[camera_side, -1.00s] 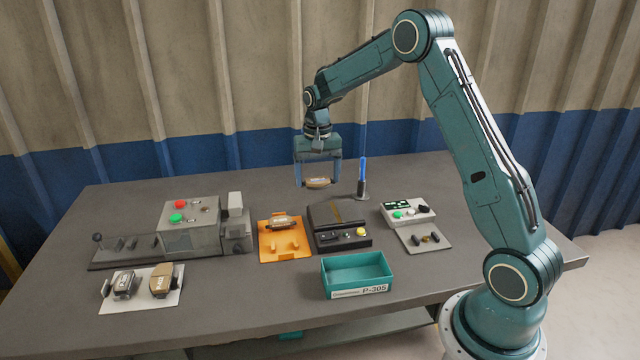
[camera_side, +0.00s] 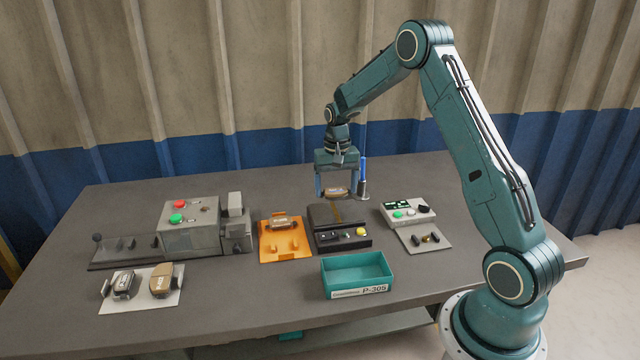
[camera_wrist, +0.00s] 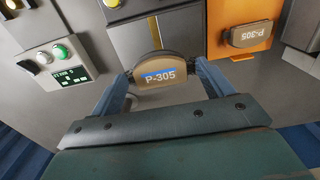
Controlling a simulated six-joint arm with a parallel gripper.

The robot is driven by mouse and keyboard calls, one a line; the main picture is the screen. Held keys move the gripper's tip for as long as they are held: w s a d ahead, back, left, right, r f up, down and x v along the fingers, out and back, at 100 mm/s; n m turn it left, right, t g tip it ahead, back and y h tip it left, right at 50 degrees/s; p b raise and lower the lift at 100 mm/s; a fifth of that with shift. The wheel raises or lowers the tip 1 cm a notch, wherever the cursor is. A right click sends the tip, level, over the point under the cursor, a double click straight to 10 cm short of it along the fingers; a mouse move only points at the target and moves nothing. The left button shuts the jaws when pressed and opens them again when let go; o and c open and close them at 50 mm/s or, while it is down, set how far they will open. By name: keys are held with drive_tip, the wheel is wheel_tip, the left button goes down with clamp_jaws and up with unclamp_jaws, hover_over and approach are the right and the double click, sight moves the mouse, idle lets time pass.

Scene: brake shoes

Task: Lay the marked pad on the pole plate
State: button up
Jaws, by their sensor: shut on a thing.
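My gripper (camera_side: 337,188) is shut on a tan pad (camera_side: 335,194) and holds it in the air. In the wrist view the pad (camera_wrist: 158,64) sits between the fingertips (camera_wrist: 160,75), with a blue stripe and the print P-305 on its face. Below the pad is a dark block with a flat metal top and a brass strip (camera_wrist: 154,30), which looks like the pole plate; in the side view the block (camera_side: 322,216) stands mid-table. The pad hangs above its rear part and hides some of it. A gap between pad and block is hard to judge.
An orange tray (camera_side: 270,251) with another pad (camera_side: 279,224) stands left of the block. A teal bin (camera_side: 358,289) labelled P-305 is in front. A control box (camera_side: 407,213) is to the right, a thin post with a blue sleeve (camera_side: 363,170) behind.

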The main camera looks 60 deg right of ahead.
sight(335, 211)
drive_tip(key=shift+f, duration=2.25)
drive_tip(key=shift+f, duration=0.4)
drive_tip(key=o, duration=1.1)
drive_tip(key=shift+c, duration=0.2)
drive_tip(key=shift+r, duration=0.1)
wheel_tip(335, 211, up, 14)
drive_tip(key=shift+f, duration=0.2)
drive_tip(key=shift+r, duration=0.15)
